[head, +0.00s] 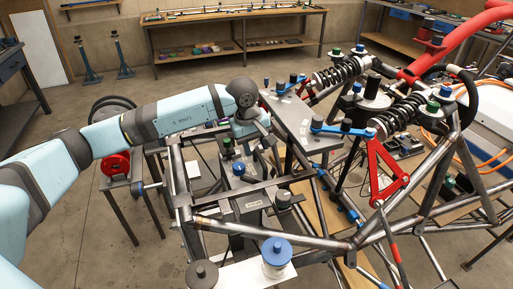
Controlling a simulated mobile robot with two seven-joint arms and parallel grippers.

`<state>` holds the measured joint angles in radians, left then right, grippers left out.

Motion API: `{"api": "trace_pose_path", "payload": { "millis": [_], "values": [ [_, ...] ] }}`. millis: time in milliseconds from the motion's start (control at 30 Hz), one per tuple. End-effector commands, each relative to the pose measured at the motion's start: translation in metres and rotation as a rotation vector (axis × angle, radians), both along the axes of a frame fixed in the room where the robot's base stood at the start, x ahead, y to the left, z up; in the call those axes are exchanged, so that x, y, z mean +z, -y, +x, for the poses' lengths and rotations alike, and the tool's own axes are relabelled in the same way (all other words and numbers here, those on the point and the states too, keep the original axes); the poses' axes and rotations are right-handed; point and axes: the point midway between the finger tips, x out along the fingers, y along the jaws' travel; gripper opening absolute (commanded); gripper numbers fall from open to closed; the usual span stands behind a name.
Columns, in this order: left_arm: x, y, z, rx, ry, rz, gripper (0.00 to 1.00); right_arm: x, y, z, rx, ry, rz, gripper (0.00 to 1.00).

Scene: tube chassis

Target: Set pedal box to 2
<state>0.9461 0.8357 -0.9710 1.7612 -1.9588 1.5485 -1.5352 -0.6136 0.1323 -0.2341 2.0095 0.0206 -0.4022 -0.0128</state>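The tube chassis (310,241) is a bare steel frame across the middle and right of the head view. In its front bay sits a dark grey assembly (245,203) with small pale labels and green, blue and grey knobs; it looks like the pedal box, but I cannot read its setting. My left arm reaches in from the left, and my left gripper (262,133) points down at the far end of this assembly. The gripper's fingers are small and partly hidden, so I cannot tell whether they touch anything. My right gripper is not in view.
A large blue-topped knob (277,252) and a dark round knob (202,274) stand at the near edge. Coil-over dampers (341,72) and red wishbones (385,172) fill the right. A workbench (235,15) stands at the back wall.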

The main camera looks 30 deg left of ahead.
Motion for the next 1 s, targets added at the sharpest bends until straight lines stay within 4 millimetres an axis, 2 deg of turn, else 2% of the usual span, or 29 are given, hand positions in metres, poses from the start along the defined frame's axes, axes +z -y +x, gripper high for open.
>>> {"api": "trace_pose_path", "payload": {
  "millis": [200,467,500,667,867,1000],
  "values": [
    [-0.016,0.002,0.002,-0.001,0.000,0.000,0.40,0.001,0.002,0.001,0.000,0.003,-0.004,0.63],
    [-0.017,0.002,0.002,0.000,0.001,-0.001,0.40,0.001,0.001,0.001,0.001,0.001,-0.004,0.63],
    [-0.017,0.002,0.002,0.000,0.001,-0.001,0.35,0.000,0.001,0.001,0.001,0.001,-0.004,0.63],
    [-0.017,0.002,0.002,0.000,0.001,-0.001,0.00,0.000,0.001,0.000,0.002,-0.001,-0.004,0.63],
    [-0.017,0.001,0.001,0.000,0.001,0.000,0.00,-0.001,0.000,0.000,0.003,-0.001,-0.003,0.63],
    [-0.019,-0.013,-0.013,0.000,0.001,0.001,0.00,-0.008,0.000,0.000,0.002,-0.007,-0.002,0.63]
  ]
}}
